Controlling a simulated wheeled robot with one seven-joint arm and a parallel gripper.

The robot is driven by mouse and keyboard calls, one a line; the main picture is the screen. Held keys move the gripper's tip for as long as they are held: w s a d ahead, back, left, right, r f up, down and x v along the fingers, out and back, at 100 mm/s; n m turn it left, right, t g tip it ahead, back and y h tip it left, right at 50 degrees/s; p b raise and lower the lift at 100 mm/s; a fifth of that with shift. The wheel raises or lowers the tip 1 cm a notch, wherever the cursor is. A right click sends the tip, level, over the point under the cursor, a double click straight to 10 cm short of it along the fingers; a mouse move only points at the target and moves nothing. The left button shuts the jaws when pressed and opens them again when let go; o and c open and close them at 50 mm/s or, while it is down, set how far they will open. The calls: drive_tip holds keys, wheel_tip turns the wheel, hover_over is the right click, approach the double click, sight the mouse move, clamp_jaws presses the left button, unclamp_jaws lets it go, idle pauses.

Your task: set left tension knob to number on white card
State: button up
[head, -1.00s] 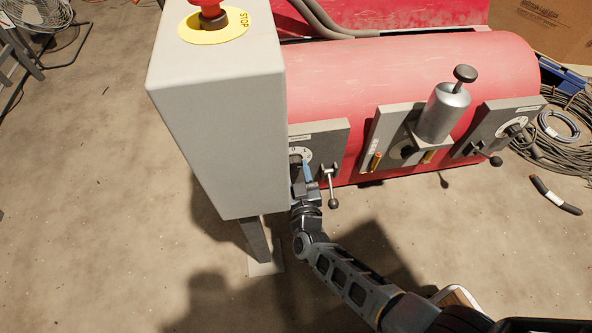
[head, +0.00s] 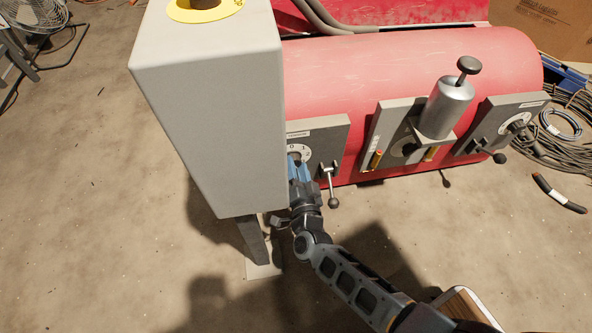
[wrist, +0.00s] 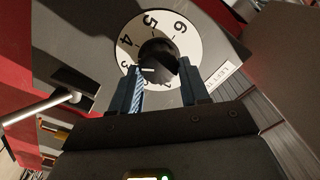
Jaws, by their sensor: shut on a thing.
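The left tension knob is a black knob (wrist: 158,58) on a white numbered dial (wrist: 185,42) in the wrist view. The numbers 4, 5 and 6 show clearly; a 3 is partly hidden at the left. A short white mark on the knob lies toward the 3 side. A label beside the dial reads LEFT, partly covered. My gripper (wrist: 165,92) has its blue fingers on both sides of the knob and is shut on it. In the head view my gripper (head: 300,172) reaches the left grey panel (head: 330,138). I see no white card with a number.
A big grey box (head: 210,120) stands just left of the panel. A lever with a ball end (head: 333,203) sticks out right of the dial. A silver cylinder (head: 447,108) and a right dial panel (head: 505,120) are farther right on the red machine (head: 390,75).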

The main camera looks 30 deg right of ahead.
drive_tip(key=m+b, duration=0.1)
drive_tip(key=m, duration=0.4)
drive_tip(key=shift+f+b, duration=0.15)
drive_tip(key=shift+b, duration=0.25)
idle(0.3)
drive_tip(key=o, duration=1.1)
drive_tip(key=shift+c, duration=0.2)
drive_tip(key=shift+s, duration=0.15)
drive_tip(key=p+v, duration=0.2)
drive_tip(key=v, duration=0.5)
drive_tip(key=shift+s, duration=0.25)
